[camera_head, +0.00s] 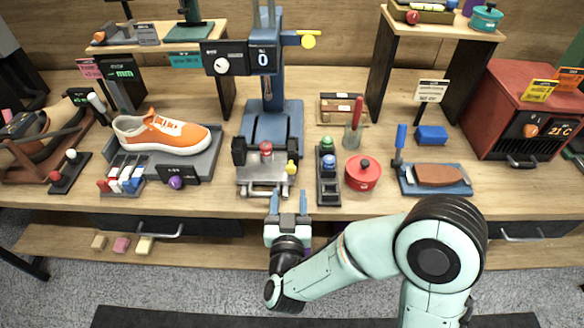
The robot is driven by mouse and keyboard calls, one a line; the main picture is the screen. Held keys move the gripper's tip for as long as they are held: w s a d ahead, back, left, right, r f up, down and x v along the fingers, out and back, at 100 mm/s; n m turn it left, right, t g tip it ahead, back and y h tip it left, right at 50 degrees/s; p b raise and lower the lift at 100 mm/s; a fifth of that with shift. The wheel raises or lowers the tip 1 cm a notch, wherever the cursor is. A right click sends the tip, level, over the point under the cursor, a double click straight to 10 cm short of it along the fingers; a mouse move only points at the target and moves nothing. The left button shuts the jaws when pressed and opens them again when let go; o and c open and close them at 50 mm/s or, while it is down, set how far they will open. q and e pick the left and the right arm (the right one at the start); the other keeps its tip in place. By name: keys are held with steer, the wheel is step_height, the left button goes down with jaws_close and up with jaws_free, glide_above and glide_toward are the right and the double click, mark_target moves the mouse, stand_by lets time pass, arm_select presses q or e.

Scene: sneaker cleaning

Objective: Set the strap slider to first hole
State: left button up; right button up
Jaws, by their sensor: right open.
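I cannot single out the strap slider or its holes with certainty. A brown strap-like rig (45,140) stands at the far left, partly cut off by the frame edge. Beside it is a small dark block with a red and a white knob (68,170). My right gripper (288,204) is open and empty at the table's front edge, its blue fingers apart. It is just in front of the blue press (270,125), whose metal plate and red knob (265,148) face me. My left gripper is not in view.
An orange sneaker (160,133) sits on a grey stand at left. A black holder with green and blue knobs (328,165), a red pot (363,173) and a blue tray (435,180) stand right of the press. A red oven (525,110) is far right.

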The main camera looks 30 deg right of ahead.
mark_target(291, 171)
steer(key=x, duration=0.7)
steer(key=shift+w+d+f, duration=0.1)
steer(key=shift+d, duration=0.05)
jaws_close()
